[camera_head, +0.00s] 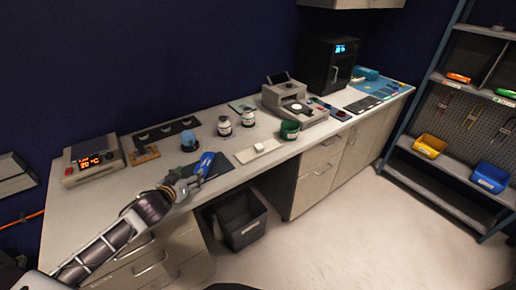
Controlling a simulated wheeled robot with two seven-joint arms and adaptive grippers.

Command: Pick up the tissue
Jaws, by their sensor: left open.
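A small white piece (259,147) lies on a pale flat tray (272,153) near the front edge of the counter. It may be the tissue, but it is too small to tell. My left gripper (190,182) is open, at the counter's front edge, to the left of the tray and apart from it. A bright blue object (206,162) shows just beyond the gripper, over a dark mat (219,165). I cannot tell whether the gripper touches it. My right gripper is not in view.
On the counter (90,205) stand a heating device with a red display (94,160), two white jars (224,126), a green cup (289,130) and a grey instrument (293,102). A dark bin (242,218) stands below. The floor at right is clear.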

